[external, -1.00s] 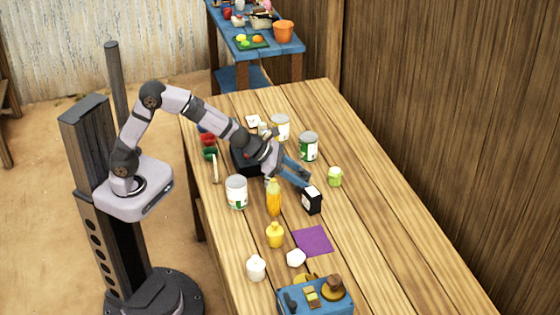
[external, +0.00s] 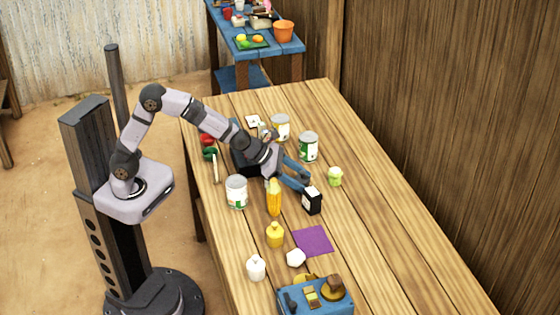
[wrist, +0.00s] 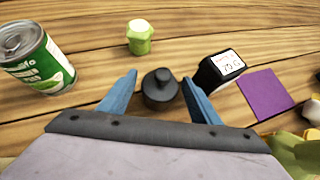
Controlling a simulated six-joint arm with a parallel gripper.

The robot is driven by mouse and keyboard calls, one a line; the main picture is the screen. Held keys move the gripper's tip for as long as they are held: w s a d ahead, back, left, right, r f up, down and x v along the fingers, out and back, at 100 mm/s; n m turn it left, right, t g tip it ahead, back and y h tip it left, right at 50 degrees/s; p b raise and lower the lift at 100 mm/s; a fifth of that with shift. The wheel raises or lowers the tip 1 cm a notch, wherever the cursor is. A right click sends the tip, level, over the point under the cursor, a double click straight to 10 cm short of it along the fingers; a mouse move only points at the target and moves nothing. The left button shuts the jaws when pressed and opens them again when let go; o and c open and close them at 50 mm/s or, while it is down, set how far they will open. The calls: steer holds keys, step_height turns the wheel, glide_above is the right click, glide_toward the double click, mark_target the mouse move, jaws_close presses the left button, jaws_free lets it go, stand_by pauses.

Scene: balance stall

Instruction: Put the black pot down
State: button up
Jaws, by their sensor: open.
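The black pot (wrist: 160,88), small and dark with a knob-like top, stands upright on the wooden table in the wrist view. My gripper (wrist: 160,92) is open, with one blue finger on each side of the pot. A small gap shows between the pot and each finger. In the external view my gripper (external: 298,178) is low over the middle of the table, and the pot is hidden by it there.
A black box with a white label (external: 312,201) stands close to the right finger in the wrist view. The table's right side is clear.

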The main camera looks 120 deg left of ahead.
steer(key=shift+r, duration=0.25)
steer(key=shift+p+v, duration=2.1)
steer(key=shift+v, duration=3.85)
steer(key=shift+f, duration=0.1)
